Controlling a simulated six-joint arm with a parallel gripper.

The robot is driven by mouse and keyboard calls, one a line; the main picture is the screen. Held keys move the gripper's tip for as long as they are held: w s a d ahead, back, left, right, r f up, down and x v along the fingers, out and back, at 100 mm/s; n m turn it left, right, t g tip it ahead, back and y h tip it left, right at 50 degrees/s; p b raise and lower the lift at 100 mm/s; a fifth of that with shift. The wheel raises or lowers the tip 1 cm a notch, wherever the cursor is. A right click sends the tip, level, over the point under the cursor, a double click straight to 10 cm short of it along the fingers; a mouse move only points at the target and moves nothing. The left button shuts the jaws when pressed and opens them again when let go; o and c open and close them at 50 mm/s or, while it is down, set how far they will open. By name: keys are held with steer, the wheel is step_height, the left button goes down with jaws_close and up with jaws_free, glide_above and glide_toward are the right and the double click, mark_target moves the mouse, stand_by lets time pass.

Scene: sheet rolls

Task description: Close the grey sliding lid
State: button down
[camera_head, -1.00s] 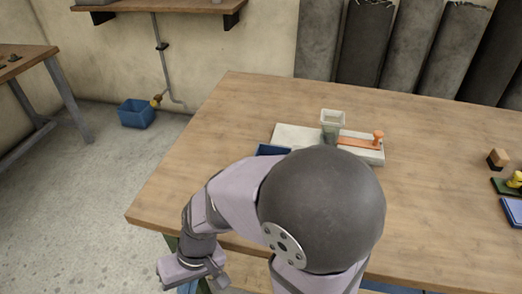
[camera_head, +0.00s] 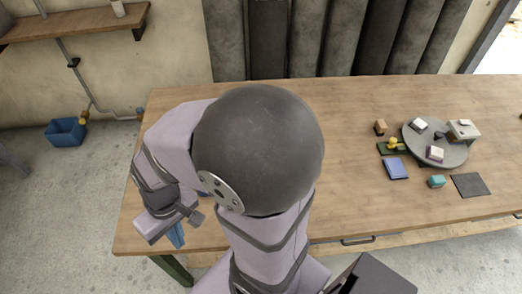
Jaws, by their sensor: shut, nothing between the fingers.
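I cannot make out a grey sliding lid for certain in the current head view. A small pale grey box (camera_head: 463,130) stands at the right edge of a round grey platform (camera_head: 442,157); whether it has a sliding lid is too small to tell. The pale tray with the orange strip seen earlier is hidden behind my arm. My gripper (camera_head: 177,235) hangs at the left end of my arm, by the table's front left edge, far from the box. It is shut and empty, and mostly hidden by my wrist.
Small blocks stand on the round platform. Left of it are an orange-brown block (camera_head: 380,127), a green piece with a yellow top (camera_head: 391,147) and a blue pad (camera_head: 396,168). A teal block (camera_head: 436,181) and a dark square (camera_head: 469,184) lie in front. The middle of the table (camera_head: 350,150) is clear.

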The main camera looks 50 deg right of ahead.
steer(key=d+r+h+p, duration=0.1)
steer(key=d+r+p, duration=0.2)
steer(key=r+p, duration=0.35)
steer(key=d+r+p, duration=0.2)
steer(key=r+p, duration=0.3)
steer(key=r, duration=0.3)
steer(key=d+f+m+t+y+b, duration=0.2)
steer(key=d+f+m+y+b, duration=0.6)
steer(key=d+f+m+b, duration=0.9)
steer(key=s+d+f+m+t+h+b, duration=0.2)
steer(key=s+d+f+m+t+b, duration=0.1)
steer(key=s+d+m+t+b, duration=0.4)
steer(key=s+d+f+m+t+h+b, duration=0.1)
steer(key=s+d+f+m+t+b, duration=0.1)
steer(key=s+d+m+t+b, duration=0.5)
steer(key=w+a+f+m+p, duration=0.1)
steer(key=w+a+f+p, duration=0.1)
steer(key=w, duration=1.4)
steer(key=shift+f+m+g+p, duration=0.2)
steer(key=shift+m+g+p, duration=0.1)
steer(key=shift+p, duration=0.35)
steer(key=shift+a, duration=0.15)
